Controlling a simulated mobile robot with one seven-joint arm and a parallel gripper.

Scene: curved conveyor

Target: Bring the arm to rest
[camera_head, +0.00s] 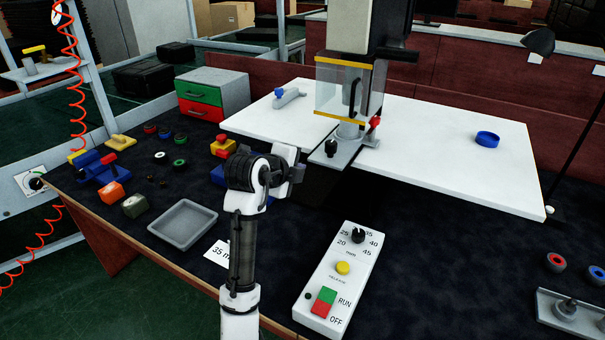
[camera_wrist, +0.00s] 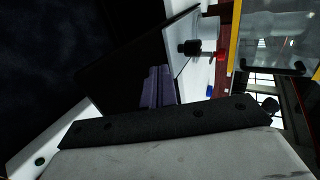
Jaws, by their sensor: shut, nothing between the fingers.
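My gripper (camera_wrist: 158,86) shows in the wrist view as two grey-purple fingers side by side, shut with nothing between them. In the head view my arm rises from the bottom centre and bends at a black joint over the dark table. Its far end is near the front edge of the white board, and the fingertips there are too small or hidden to make out. The gripper appears clear of the objects around it.
A machine with a clear guard (camera_head: 335,90) stands on the white board (camera_head: 450,150). A control box (camera_head: 338,280) lies right of my arm, a grey tray (camera_head: 183,222) left. Coloured blocks and rings crowd the table's left.

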